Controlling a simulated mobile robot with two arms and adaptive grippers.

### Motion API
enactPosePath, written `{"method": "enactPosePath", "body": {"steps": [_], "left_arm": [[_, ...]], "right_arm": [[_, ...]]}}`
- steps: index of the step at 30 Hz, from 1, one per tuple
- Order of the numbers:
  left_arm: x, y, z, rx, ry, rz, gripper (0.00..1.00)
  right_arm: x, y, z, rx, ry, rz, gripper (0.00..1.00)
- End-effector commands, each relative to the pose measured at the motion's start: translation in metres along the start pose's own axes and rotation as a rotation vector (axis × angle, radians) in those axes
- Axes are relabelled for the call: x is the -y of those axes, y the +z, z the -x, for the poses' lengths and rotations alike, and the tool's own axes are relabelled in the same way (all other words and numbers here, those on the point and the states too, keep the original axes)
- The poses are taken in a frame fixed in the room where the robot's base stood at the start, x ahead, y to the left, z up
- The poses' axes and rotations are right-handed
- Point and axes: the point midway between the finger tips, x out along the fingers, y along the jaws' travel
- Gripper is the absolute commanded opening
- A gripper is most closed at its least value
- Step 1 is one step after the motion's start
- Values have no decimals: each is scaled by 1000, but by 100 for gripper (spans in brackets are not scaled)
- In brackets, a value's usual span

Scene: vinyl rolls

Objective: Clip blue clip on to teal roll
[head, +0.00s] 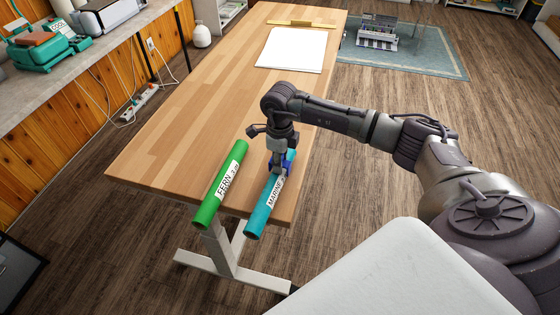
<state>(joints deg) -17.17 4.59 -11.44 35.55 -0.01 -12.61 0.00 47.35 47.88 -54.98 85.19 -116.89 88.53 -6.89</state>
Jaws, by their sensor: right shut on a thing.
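The teal roll (260,217) lies at the front right corner of the wooden table, its near end jutting past the front edge. It has a white label that reads MARINE. My right gripper (279,168) points down over the upper part of this roll. It is shut on the blue clip (287,165), which shows only partly as dark blue beside the fingers. The clip is at the roll, but I cannot tell whether it is around it or just above it. My left gripper is not in view.
A green roll (211,203) labelled FERN lies to the left of the teal roll, also jutting past the edge. A white sheet (290,49) and a yellow ruler-like bar (296,23) lie at the table's far end. The middle of the wooden table (205,100) is clear.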

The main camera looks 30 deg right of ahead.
Motion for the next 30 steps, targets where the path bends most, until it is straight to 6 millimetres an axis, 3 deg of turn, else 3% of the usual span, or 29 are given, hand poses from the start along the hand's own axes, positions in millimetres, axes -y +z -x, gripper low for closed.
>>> {"method": "enactPosePath", "body": {"steps": [18,19,24,30], "left_arm": [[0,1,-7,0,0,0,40],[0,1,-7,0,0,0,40],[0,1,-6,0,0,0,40],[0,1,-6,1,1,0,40]], "right_arm": [[-1,-1,-8,-4,3,1,4],[-1,-1,-8,-5,3,1,29],[-2,-2,-8,-6,4,1,56],[-1,-1,-7,-5,2,0,56]]}}
